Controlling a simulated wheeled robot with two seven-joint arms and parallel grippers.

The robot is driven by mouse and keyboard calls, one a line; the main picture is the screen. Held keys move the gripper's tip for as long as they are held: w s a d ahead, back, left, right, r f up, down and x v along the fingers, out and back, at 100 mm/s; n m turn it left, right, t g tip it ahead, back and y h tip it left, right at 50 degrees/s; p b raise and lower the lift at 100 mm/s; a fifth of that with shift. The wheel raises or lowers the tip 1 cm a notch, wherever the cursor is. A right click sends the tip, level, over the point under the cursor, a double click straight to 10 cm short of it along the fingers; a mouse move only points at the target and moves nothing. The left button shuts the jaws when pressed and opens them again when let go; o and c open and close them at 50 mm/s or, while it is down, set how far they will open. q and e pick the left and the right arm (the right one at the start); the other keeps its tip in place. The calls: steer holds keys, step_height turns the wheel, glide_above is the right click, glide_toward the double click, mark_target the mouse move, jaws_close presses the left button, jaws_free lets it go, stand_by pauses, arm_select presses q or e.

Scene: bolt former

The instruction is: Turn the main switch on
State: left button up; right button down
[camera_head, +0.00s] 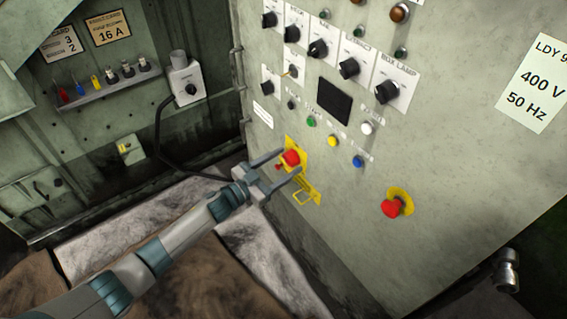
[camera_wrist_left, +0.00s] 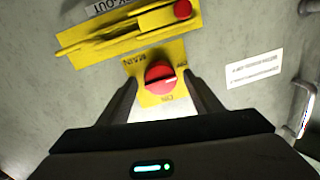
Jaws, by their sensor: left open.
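The main switch (camera_head: 291,158) is a red round knob on a yellow plate, low on the left of the grey panel. My right gripper is not in view.
A yellow lockout bracket (camera_head: 306,190) with a small red part (camera_wrist_left: 182,9) sits beside the switch. A red emergency button (camera_head: 391,207) is to the right. Several black knobs and coloured buttons fill the panel above. A metal handle (camera_wrist_left: 303,108) stands near the panel's edge.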

arm_select(q)
steer(key=c, duration=1)
